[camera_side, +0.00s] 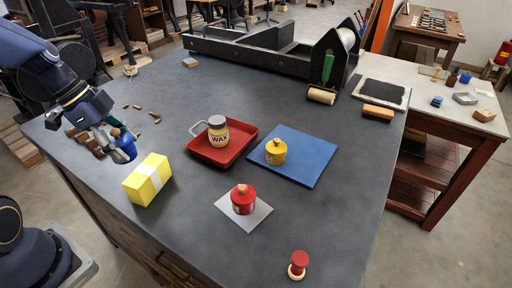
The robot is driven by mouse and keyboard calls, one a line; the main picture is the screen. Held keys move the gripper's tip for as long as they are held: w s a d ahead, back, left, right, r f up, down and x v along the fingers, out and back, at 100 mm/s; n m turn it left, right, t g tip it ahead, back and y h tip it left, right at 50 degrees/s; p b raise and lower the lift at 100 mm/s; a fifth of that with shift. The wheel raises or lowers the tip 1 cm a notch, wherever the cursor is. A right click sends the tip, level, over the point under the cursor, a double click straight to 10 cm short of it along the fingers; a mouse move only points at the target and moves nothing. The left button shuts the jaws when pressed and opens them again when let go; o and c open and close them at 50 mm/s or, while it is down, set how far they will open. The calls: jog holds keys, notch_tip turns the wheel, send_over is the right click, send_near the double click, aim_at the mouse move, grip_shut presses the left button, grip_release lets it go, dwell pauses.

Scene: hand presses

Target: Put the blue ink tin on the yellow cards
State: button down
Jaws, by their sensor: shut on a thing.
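The blue ink tin (125,151) is held by my gripper (116,136) at the left of the table. My gripper is shut on it, and the fingers are small and partly hidden. The yellow cards (139,187) form a block with a white band, standing on the table just below and to the right of the tin in the picture. The tin appears raised and apart from the cards; its exact height is hard to tell.
A red tray (222,161) holds a wax jar (218,132). A yellow tin (275,152) sits on a blue mat (308,158). A red tin (243,200) sits on a grey card (259,216). A red spool-shaped thing (298,264) stands near the front edge. A press (265,48) occupies the back.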

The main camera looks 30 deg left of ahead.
aim_at(153, 169)
jog(key=w+f, duration=0.1)
jog(key=f, duration=0.1)
jog(key=w+f, duration=0.1)
jog(key=w, duration=0.1)
jog(key=shift+a+f, duration=0.15)
jog(key=shift+f, duration=0.2)
jog(key=shift+w+f, duration=0.15)
jog(key=shift+f, duration=1.45)
jog(key=shift+f, duration=0.1)
jog(key=shift+c, duration=1.7)
grip_release()
jog(key=shift+f, duration=0.1)
